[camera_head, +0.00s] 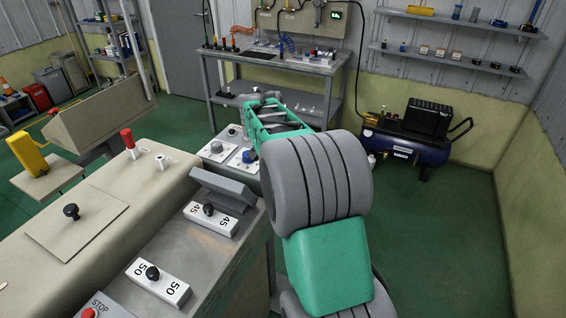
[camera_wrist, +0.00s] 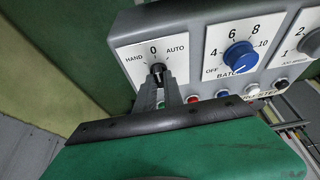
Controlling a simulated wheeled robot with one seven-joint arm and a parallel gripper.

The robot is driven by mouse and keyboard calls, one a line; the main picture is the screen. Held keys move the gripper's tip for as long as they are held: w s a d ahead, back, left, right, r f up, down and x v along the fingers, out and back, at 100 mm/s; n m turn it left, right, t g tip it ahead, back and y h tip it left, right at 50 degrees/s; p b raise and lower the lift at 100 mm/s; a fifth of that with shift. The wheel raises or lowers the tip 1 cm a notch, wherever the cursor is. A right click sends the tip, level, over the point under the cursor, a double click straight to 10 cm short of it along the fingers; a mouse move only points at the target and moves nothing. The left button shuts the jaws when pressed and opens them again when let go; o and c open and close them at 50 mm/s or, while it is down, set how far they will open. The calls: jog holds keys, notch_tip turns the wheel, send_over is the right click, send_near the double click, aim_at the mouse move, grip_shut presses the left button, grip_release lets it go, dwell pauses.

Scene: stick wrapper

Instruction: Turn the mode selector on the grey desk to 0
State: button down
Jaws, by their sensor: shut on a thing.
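The mode selector (camera_wrist: 157,68) is a small black knob on a white plate marked HAND, 0 and AUTO, at the upper left of the wrist view. My gripper (camera_wrist: 159,84) is shut on this knob, with one grey finger on each side. The knob's top shows between the fingertips, below the 0. The fingers hide its lower part, and I cannot tell exactly which mark it points to. In the head view my green and grey arm reaches over the grey control box (camera_head: 218,158); the selector cannot be made out there.
A blue BATCH knob (camera_wrist: 240,56) sits right of the selector, with another dial (camera_wrist: 312,43) farther right. The beige console (camera_head: 150,178) stands left of my arm. Green floor is clear at right.

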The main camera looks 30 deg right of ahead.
dwell(0.4)
jog(key=c, duration=1.5)
grip_release()
jog(key=shift+o, duration=0.2)
jog(key=b+v, duration=0.1)
jog(key=v, duration=0.7)
jog(key=shift+d, duration=0.1)
jog(key=shift+w, duration=0.1)
